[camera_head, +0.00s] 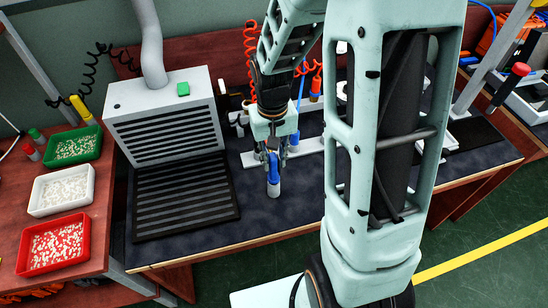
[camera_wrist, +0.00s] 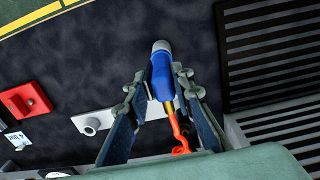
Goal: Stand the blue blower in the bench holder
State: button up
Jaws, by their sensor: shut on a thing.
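The blue blower (camera_head: 273,174) has a grey end and hangs upright, grey end down, in my gripper (camera_head: 272,156) above the dark bench mat. In the wrist view the blue blower (camera_wrist: 162,76) lies between the fingertips of my gripper (camera_wrist: 160,82), which is shut on it. An orange coiled hose (camera_wrist: 175,130) runs from its other end. A white rail with a round fitting (camera_wrist: 90,123) lies behind the fingers on the bench. In the head view the white rail (camera_head: 308,146) is partly hidden by my arm. I cannot tell which fitting is the bench holder.
A grey slatted extraction box (camera_head: 165,122) and its black slatted plate (camera_head: 185,195) stand left of my gripper. Green (camera_head: 74,147), white (camera_head: 62,190) and red (camera_head: 54,245) bins sit further left. The bare dark mat (camera_head: 245,222) in front is clear. A red block (camera_wrist: 25,100) shows in the wrist view.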

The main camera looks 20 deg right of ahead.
jog(key=shift+f+b, duration=0.5)
jog(key=shift+f, duration=0.2)
jog(key=o, duration=1)
notch_tip(320, 180, up, 12)
jog(key=shift+a+r, duration=0.1)
